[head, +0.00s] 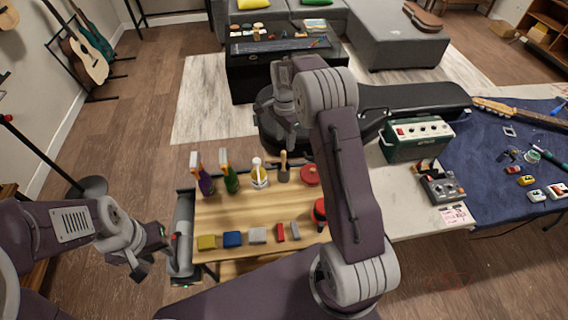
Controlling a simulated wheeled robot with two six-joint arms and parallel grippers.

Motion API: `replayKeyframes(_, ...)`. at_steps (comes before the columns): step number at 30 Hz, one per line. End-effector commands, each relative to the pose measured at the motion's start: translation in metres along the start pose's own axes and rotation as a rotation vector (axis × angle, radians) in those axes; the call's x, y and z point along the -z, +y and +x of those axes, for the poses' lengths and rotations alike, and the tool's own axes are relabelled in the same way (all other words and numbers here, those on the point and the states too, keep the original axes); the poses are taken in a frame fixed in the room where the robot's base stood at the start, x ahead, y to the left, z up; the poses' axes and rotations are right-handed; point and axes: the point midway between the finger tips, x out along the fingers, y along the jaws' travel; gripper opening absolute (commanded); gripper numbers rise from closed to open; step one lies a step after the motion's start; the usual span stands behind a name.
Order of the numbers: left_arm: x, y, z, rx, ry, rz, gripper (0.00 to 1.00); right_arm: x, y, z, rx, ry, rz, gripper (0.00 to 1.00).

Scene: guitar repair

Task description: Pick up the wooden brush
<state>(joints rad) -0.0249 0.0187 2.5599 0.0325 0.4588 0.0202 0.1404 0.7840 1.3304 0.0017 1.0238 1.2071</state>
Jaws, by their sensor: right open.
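The wooden brush (284,168) stands upright near the back edge of the wooden cart top, its light handle up and its dark end down. My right gripper (288,143) points down from above, just over the top of the handle as seen in the head view. It is open, and nothing shows in it. Whether it touches the handle cannot be told. My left gripper (153,260) is empty beside the left end of the cart, with its fingers apart.
The cart top (220,217) also holds spray bottles (229,178), a white bottle (259,172), a red disc (309,175) and a row of small blocks (232,239). A white workbench with a green amplifier (418,138) and a black guitar case (415,97) lies right.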

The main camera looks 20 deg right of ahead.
Motion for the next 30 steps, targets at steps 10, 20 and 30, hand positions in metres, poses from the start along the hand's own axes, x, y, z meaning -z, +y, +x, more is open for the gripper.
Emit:
replayKeyframes(10,0.0,0.0,-0.005,0.0,-0.001,0.0,0.36,0.001,0.0,0.034,-0.002,-0.001,0.004,0.44)
replayKeyframes(20,0.001,0.0,-0.015,0.0,0.0,0.0,0.36,-0.003,0.002,0.065,-0.004,-0.002,0.003,0.44)
replayKeyframes(30,0.002,0.0,-0.016,0.0,0.0,0.0,0.36,-0.003,0.001,0.092,0.001,0.0,0.003,0.44)
